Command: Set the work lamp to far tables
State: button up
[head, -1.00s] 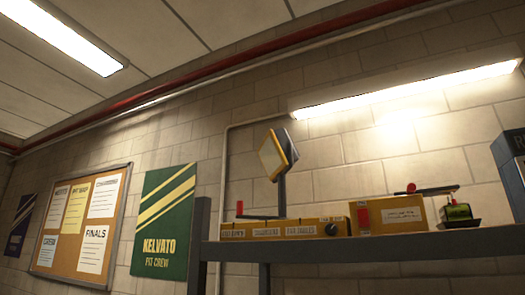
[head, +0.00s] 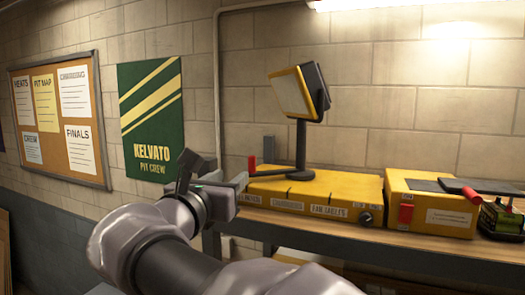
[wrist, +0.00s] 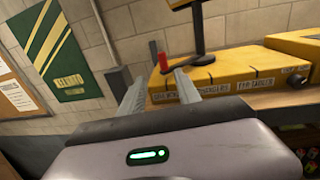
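The work lamp (head: 298,92), a yellow-framed panel on a dark post, stands on a long yellow box (head: 290,188) on the bench. The box front has a hard-to-read left label, a middle one that seems to say chargers, and far tables (head: 329,211) at the right. A dark arm with an upright red handle (head: 252,163) reaches from the post's foot toward the left end. My gripper (head: 245,188) is just left of the box, near the handle. In the wrist view its fingers (wrist: 153,71) are apart and empty, with the red handle (wrist: 163,62) beyond them.
A second yellow box (head: 435,205) with a red switch stands to the right on the bench (head: 430,258). A red-handled tool and a green device (head: 500,218) are at the far right. A conduit runs up the wall behind my gripper.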

aim_at(251, 164)
jog(key=p+x, duration=0.1)
jog(key=x, duration=0.4)
jog(key=p+x, duration=0.1)
jog(key=x, duration=0.3)
jog(key=d+p+x, duration=0.1)
jog(key=x, duration=0.4)
jog(key=shift+w+p, duration=0.2)
jog(key=shift+p, duration=0.1)
jog(key=shift+x, duration=0.85)
jog(key=shift+f, duration=0.15)
jog(key=shift+s, duration=0.1)
grip_shut()
